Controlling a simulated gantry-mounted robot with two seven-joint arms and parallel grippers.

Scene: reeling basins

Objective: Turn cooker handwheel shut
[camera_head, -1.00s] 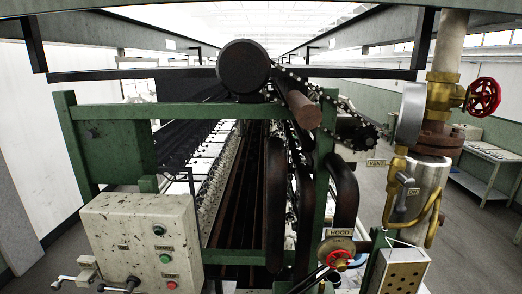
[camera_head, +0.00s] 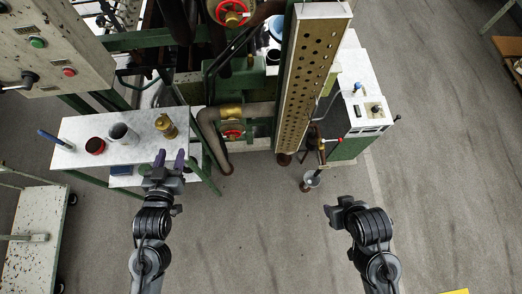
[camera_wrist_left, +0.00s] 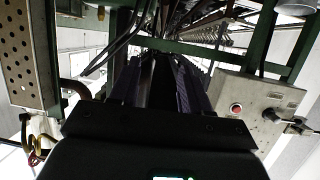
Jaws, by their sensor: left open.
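Two red handwheels show in the head view. One handwheel (camera_head: 231,12) is at the top edge, in front of the dark pipes. The other handwheel (camera_head: 232,133) is lower, beside a brass valve body. I cannot read a label telling which belongs to the cooker. My left gripper (camera_head: 171,158) is open and empty by the right end of the white side table, left of and below the lower handwheel. Its dark fingers (camera_wrist_left: 158,88) stand apart in the left wrist view, where no handwheel is clear. My right gripper (camera_head: 336,210) is over open floor; its fingers are unclear.
The white side table (camera_head: 82,157) carries a grey cup (camera_head: 122,135), a dark red pot (camera_head: 95,146) and a brass piece (camera_head: 166,126). A perforated brass panel (camera_head: 303,85) rises right of the handwheels. A control box (camera_head: 48,45) is upper left. Floor in front is clear.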

